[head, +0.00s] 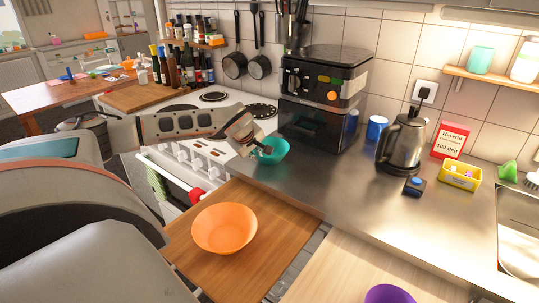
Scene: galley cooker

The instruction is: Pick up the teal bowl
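The teal bowl (272,153) stands on the steel counter, at its left end beside the stove and in front of the black appliance. My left arm comes in from the left, and its gripper (266,150) is at the bowl's near left rim. The fingers are small and dark here, and I cannot tell whether they are closed on the rim or only beside it. The gripper hides part of the bowl's left side. My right gripper is not in view.
An orange bowl (224,228) sits on the wooden board in front. A purple bowl (389,294) is at the bottom edge. A black appliance (322,97) stands behind the teal bowl, a kettle (401,143) to its right. The white stove (213,125) is left. The counter's middle is clear.

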